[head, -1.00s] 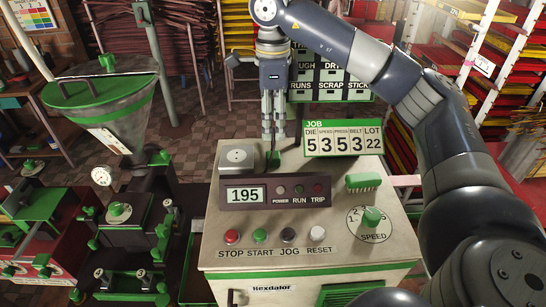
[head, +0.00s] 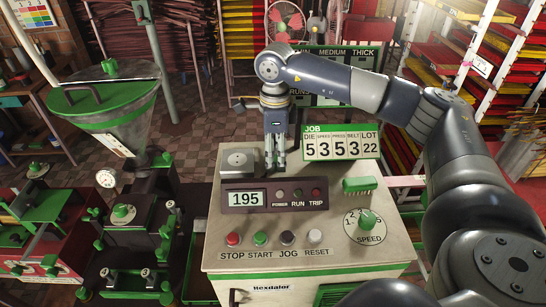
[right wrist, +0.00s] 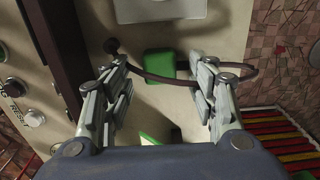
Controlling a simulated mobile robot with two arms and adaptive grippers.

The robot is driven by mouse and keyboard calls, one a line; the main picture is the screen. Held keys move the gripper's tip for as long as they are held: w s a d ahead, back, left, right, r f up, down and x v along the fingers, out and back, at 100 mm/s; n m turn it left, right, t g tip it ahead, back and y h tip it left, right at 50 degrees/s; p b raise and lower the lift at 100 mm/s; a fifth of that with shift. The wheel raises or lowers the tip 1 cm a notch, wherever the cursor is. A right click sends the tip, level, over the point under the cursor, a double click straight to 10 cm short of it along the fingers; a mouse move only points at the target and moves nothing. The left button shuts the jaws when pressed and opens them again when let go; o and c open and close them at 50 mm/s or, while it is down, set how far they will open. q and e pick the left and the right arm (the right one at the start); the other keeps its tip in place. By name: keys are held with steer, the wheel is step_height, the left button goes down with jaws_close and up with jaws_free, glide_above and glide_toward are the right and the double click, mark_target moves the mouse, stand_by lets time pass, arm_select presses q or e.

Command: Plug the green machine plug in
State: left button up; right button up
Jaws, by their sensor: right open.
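My right gripper (head: 275,164) points down over the back of the cream control console (head: 310,262), to the right of a grey box (head: 237,161) on its top. In the right wrist view, the open right gripper (right wrist: 165,80) has one finger on each side of the green plug (right wrist: 160,65). A dark cable lies beside the plug and runs behind the right finger. Whether the fingers touch the plug cannot be told. The grey box (right wrist: 163,8) shows partly at the top, apart from the plug. In the head view the gripper hides the plug. My left gripper is not in view.
The JOB board (head: 342,141) stands close to the right of the gripper. A display panel (head: 273,196), buttons and a green brush-like block (head: 359,184) sit nearer on the console. A green-lidded hopper machine (head: 110,105) stands at left. Racks fill the back.

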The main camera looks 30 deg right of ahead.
steer(key=shift+f, duration=0.65)
steer(key=c, duration=1.1)
steer(key=shift+r, duration=0.1)
steer(key=shift+r, duration=0.25)
step_height(320, 180, up, 9)
steer(key=b, duration=0.3)
steer(key=shift+a+f, duration=0.1)
steer(key=shift+f, duration=0.1)
steer(key=shift+r, duration=0.4)
